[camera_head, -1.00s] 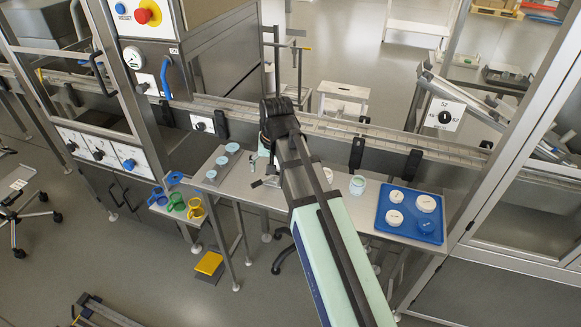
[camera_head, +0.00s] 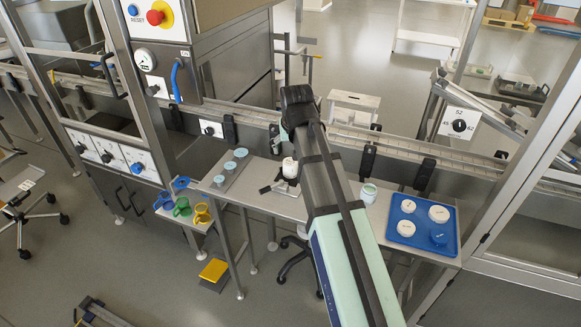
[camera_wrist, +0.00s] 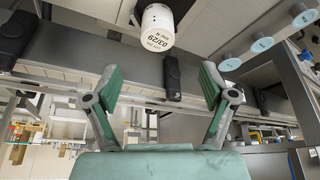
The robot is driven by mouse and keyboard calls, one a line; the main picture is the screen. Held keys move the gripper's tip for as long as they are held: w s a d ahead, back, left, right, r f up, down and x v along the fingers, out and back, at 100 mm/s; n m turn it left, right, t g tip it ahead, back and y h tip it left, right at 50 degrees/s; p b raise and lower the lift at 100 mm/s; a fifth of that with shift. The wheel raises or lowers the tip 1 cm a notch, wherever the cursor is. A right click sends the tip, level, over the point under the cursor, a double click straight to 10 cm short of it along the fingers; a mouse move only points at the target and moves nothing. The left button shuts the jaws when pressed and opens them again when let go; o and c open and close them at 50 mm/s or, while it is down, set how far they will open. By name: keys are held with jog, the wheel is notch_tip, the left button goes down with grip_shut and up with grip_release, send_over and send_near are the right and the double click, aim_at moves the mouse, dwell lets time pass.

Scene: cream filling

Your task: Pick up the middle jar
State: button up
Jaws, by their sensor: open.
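In the head view a white jar (camera_head: 290,167) stands on a dark-based stand at the middle of the table.
A blue tray (camera_head: 451,250) with white round jars and a blue round piece sits at the table's right. Several pale blue lids (camera_head: 220,181) line the left end. Coloured cups (camera_head: 182,206) stand on a lower shelf. A conveyor rail (camera_head: 400,148) runs behind the table.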

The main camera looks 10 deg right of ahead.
aim_at(290, 162)
jog(key=shift+p+x, duration=1.1)
jog(key=shift+x, duration=4)
jog(key=shift+s+d, duration=0.1)
jog(key=c, duration=1.3)
